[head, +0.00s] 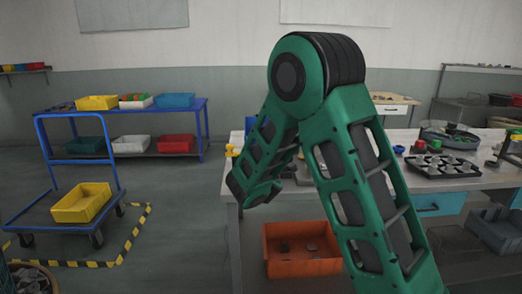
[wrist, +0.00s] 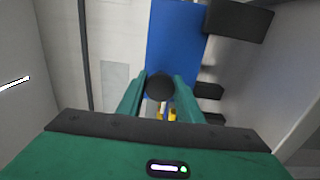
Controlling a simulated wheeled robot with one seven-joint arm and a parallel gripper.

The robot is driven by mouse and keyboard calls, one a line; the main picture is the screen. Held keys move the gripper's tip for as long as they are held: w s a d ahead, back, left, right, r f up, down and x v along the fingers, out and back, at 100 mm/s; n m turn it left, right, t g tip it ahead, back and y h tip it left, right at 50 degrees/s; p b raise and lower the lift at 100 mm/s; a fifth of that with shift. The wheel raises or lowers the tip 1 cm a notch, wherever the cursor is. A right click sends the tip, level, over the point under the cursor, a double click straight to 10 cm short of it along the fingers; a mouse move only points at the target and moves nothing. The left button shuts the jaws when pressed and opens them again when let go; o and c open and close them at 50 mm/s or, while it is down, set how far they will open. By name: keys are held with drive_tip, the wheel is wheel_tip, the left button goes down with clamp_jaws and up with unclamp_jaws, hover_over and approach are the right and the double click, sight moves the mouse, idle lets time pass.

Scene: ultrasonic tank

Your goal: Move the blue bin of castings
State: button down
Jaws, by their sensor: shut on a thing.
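My gripper (wrist: 160,84) shows in the wrist view with its green fingers closed about a dark round knob-like piece (wrist: 160,87). A flat blue surface (wrist: 176,38) lies right behind it; I cannot tell whether this is part of a bin. A blue patch (head: 250,124) shows just left of the arm, mostly covered. A blue bin (head: 175,100) sits on the top shelf of the far rack, its contents not visible. An orange bin (head: 303,252) under the workbench holds dark pieces like castings.
The workbench (head: 232,190) carries a tray of grey parts (head: 441,166) and a round basin (head: 450,136) at right. A blue cart (head: 45,215) with a yellow bin (head: 82,203) stands at left beside black-yellow floor tape. The floor between cart and bench is clear.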

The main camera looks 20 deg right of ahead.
drive_tip(key=shift+a+f, duration=0.15)
drive_tip(key=shift+a, duration=0.1)
drive_tip(key=c, duration=1.3)
unclamp_jaws()
drive_tip(key=shift+f, duration=0.1)
drive_tip(key=shift+o, duration=0.2)
drive_tip(key=shift+d, duration=0.1)
drive_tip(key=v, duration=1)
drive_tip(key=shift+s, duration=0.25)
